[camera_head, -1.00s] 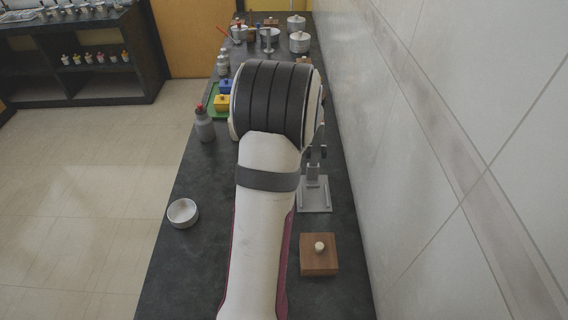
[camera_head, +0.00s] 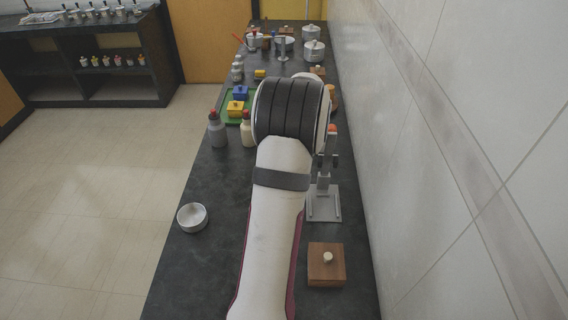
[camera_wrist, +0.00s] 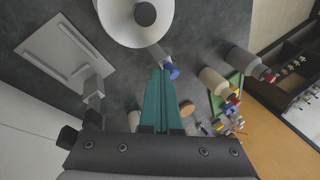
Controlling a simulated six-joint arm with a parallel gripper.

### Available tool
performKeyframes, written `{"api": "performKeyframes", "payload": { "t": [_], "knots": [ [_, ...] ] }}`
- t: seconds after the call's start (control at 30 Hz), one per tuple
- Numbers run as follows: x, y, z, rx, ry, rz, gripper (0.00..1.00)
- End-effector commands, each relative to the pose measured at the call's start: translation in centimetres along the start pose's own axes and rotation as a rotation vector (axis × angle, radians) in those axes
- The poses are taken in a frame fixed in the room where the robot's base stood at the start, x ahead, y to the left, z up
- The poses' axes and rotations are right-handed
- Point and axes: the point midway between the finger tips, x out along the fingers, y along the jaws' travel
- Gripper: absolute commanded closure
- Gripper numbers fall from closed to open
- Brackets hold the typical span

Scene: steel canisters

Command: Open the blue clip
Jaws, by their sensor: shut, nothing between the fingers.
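In the wrist view a blue-ended clip (camera_wrist: 171,71) sticks out on a grey arm from the side of a pale round canister (camera_wrist: 122,32) with a dark knob on its lid. My gripper (camera_wrist: 161,72) has its teal fingers together and empty. Their tips lie close beside the blue end in the picture, and I cannot tell whether they touch it. In the head view my arm hides the gripper and the clip.
A grey stand (camera_head: 323,207) and a wooden box (camera_head: 326,263) are right of my arm, near the tiled wall. Red-capped bottles (camera_head: 218,132) and a green tray (camera_head: 226,112) with small boxes are farther back.

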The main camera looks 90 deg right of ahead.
Motion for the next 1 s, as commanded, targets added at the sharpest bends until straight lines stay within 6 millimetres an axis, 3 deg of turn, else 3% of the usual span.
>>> {"api": "performKeyframes", "payload": {
  "t": [0.43,1.0],
  "knots": [
    [1.8,-1.3,-2.7,-0.001,-0.001,0.0,1.0],
    [2.1,-1.5,-3.2,-0.001,-0.001,0.0,1.0]
  ]
}}
